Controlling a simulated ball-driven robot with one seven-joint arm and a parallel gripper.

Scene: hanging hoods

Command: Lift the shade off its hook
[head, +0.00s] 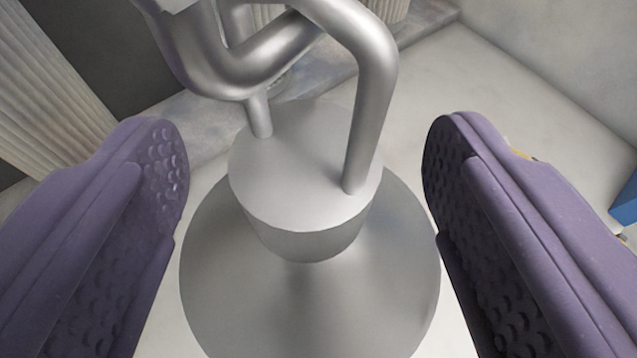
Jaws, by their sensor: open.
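The shade (310,300) is a silver metal hood with a short cylindrical neck (300,190) and a wide flared skirt. A bent metal loop (372,110) rises from the top of the neck. A thick curved metal hook (225,75) passes through the loop at the top of the view, so the shade hangs on it. My gripper (305,190) is open, with one purple padded finger on each side of the neck. Clear gaps show between both fingers and the neck. The shade's lower rim is cut off by the bottom of the frame.
A pale floor or surface (500,110) lies below. A fluted light column (50,100) stands at the upper left beside a dark panel (110,50). A blue object (625,203) shows at the right edge, partly hidden behind my right finger.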

